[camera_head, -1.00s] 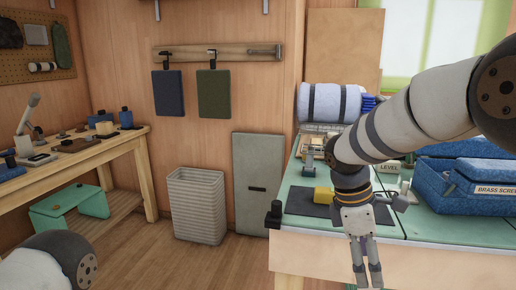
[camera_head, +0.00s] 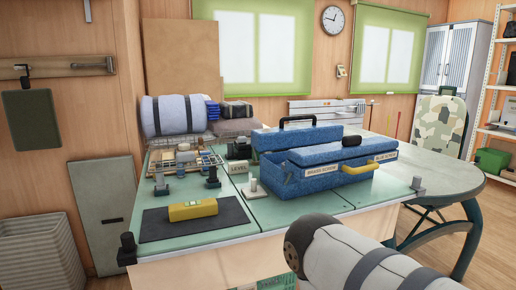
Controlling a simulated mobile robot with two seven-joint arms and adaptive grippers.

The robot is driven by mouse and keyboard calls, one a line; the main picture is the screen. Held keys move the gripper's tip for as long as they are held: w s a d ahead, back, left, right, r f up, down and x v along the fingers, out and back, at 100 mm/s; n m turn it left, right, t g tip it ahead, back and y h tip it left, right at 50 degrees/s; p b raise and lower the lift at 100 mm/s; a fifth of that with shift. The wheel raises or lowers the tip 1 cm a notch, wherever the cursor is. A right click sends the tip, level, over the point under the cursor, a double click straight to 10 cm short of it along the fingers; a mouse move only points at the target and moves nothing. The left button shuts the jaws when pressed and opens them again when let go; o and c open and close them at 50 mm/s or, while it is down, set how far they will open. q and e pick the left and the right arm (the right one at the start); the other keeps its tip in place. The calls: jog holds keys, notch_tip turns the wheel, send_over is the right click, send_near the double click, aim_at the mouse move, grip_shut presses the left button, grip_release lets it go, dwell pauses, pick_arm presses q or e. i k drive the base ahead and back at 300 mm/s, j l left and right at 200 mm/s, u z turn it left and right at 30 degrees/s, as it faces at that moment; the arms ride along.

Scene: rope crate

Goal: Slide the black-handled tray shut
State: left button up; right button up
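A blue toolbox (camera_head: 310,180) stands on the green-topped workbench right of centre. A black handle (camera_head: 298,121) stands up on its rear left blue section (camera_head: 290,138). A yellow handle (camera_head: 362,167) sticks out at the front right, near a label that seems to read "BLUE SCREWS". The front left label reads "BRASS SCREWS". I cannot tell from here how far the black-handled section is slid. Neither of my grippers is in view. One of my arm links crosses the lower right corner.
A yellow level (camera_head: 193,210) lies on a dark mat (camera_head: 160,226) at the bench's front left. A rolled grey-blue bundle (camera_head: 173,115) and small tools sit behind. Black and grey posts stand at the bench corners. A rounded grey-green table (camera_head: 430,175) adjoins on the right.

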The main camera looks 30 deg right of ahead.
aim_at(282, 138)
jog(key=z, duration=1.15)
